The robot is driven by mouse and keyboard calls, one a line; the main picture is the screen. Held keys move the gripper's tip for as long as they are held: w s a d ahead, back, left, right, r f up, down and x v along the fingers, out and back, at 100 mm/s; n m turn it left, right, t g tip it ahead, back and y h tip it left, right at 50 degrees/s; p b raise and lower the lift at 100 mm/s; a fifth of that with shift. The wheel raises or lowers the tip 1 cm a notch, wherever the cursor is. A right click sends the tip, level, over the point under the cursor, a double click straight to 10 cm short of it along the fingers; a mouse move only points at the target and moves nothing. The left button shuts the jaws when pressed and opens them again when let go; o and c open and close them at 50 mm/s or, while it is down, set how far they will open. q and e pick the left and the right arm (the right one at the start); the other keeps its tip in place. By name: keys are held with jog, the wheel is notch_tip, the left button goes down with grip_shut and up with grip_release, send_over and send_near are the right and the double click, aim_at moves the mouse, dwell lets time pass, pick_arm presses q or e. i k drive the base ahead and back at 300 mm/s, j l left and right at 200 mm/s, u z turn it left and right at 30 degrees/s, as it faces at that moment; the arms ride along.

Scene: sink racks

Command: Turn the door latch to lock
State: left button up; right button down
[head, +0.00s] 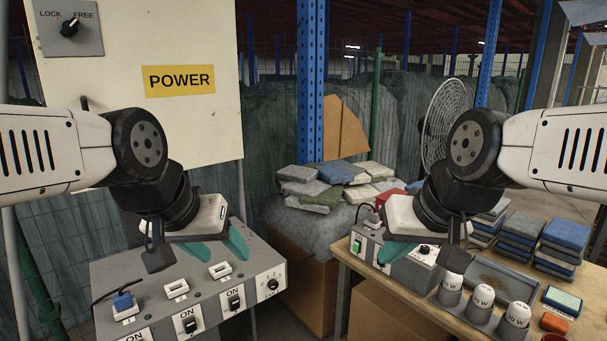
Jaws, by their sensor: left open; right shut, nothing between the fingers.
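The door latch is a black knob (70,27) on a grey plate (88,42) at the top left of the head view. The plate reads LOCK on the left and FREE on the right. The knob's pointer tilts up and right, towards FREE. The plate is on a cream cabinet door (130,128) with a yellow POWER label (179,81). My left gripper (216,248) is open, below the door and above a grey switch box, well away from the knob. My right gripper (384,256) is shut and empty at the right, over the bench equipment.
The grey switch box (214,291) has ON switches, sockets and a dial. The wooden bench (395,305) at right holds a second box, several white weights (482,301), a tray and stacked blue and grey blocks (521,235). A blue post (311,80) stands behind.

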aim_at(70, 28)
jog(key=u, duration=1.4)
